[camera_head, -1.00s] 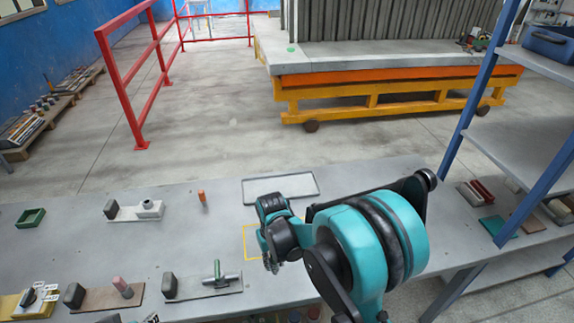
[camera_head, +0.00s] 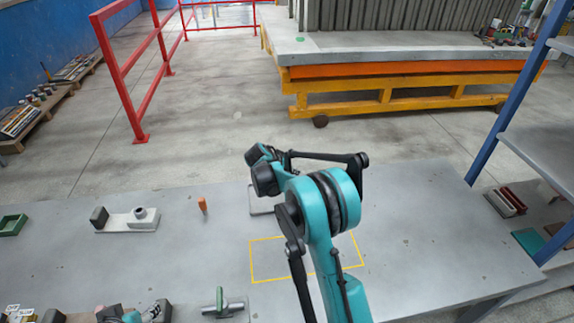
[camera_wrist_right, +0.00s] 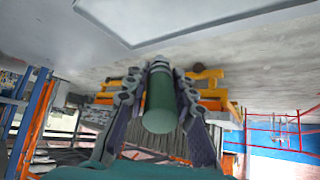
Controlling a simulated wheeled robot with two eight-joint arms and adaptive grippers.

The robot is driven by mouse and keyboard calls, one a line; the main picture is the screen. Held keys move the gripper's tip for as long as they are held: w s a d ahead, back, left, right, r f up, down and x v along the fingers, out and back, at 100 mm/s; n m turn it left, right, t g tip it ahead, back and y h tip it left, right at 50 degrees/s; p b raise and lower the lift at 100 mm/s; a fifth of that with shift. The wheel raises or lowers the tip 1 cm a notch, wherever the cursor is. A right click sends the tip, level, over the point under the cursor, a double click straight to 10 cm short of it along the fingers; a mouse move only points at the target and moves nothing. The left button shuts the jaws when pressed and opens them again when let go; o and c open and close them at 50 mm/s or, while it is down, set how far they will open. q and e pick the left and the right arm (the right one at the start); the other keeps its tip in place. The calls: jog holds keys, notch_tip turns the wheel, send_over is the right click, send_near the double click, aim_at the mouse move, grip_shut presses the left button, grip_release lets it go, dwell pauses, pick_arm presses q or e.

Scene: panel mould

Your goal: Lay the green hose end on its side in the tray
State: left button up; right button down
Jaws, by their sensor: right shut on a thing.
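The green hose end (camera_wrist_right: 160,102), a green cylinder with a pale collar, is between the two fingers of my right gripper (camera_wrist_right: 160,90) in the right wrist view. The gripper is shut on it. The pale tray (camera_wrist_right: 150,18) fills the top of that view, apart from the hose end in the picture. In the head view the tray (camera_head: 259,206) shows only partly. My right arm and wrist (camera_head: 265,175) cover the rest, and the hose end is hidden. A teal and black part at the bottom edge may be my left gripper (camera_head: 140,315); its fingers are not clear.
An orange peg (camera_head: 202,205) and a grey plate with a dark block (camera_head: 128,220) stand left of the tray. A green-handled fitting (camera_head: 220,302) is nearer me. A yellow outlined area (camera_head: 265,262) lies under my right arm.

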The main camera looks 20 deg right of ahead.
jog(key=shift+w+d, duration=0.1)
jog(key=shift+w, duration=0.2)
jog(key=shift+s+f+b, duration=0.1)
jog(key=shift+f+b, duration=0.4)
jog(key=shift+f, duration=0.05)
jog(key=shift+f+b, duration=2.15)
jog(key=shift+f, duration=1.4)
jog(key=c, duration=1.2)
grip_release()
